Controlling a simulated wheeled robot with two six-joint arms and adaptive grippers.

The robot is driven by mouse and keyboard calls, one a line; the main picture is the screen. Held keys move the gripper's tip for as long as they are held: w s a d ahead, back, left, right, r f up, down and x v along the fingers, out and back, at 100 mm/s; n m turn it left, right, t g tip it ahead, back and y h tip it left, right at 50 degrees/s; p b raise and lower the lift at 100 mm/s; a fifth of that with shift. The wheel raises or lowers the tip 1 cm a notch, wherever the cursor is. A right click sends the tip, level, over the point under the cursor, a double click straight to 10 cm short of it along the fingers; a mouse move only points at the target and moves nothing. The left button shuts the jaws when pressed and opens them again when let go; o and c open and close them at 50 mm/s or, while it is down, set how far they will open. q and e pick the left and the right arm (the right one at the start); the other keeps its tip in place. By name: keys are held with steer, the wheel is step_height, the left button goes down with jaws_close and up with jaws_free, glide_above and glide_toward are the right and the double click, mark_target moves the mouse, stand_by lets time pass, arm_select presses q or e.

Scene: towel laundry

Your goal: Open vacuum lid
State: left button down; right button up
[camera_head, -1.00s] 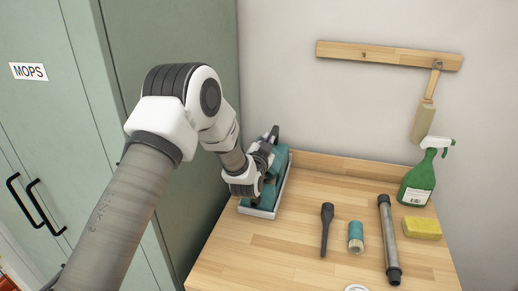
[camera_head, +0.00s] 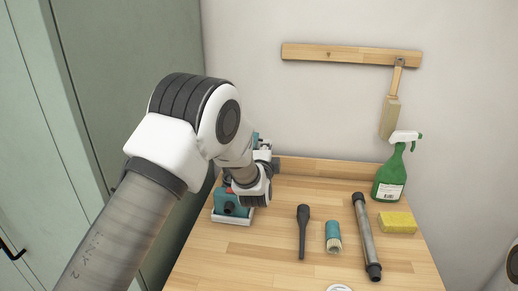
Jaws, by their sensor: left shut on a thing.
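The teal vacuum (camera_head: 232,199) sits on a white base at the left side of the wooden table, with a dark round part facing front and a bit of red showing. My left gripper (camera_head: 262,150) is above and behind the vacuum body, partly hidden by my own wrist. It is shut on a teal part that shows beside it, which looks like the vacuum lid (camera_head: 256,137), raised off the body. The fingertips and the hinge are mostly hidden. My right gripper is out of view.
The wooden table (camera_head: 280,255) also holds a black nozzle (camera_head: 303,230), a teal brush (camera_head: 333,236), a grey tube (camera_head: 366,237), a yellow sponge (camera_head: 397,222) and a green spray bottle (camera_head: 391,175). A brush (camera_head: 391,115) hangs from a wall rail (camera_head: 345,54). Green cabinets (camera_head: 110,80) stand left.

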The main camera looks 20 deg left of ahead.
arm_select(q)
steer(key=shift+w+d+f+m+b, duration=0.25)
steer(key=shift+d+f+m+b, duration=0.4)
steer(key=shift+d, duration=0.3)
steer(key=c, duration=1.3)
jaws_free()
steer(key=shift+o, duration=0.2)
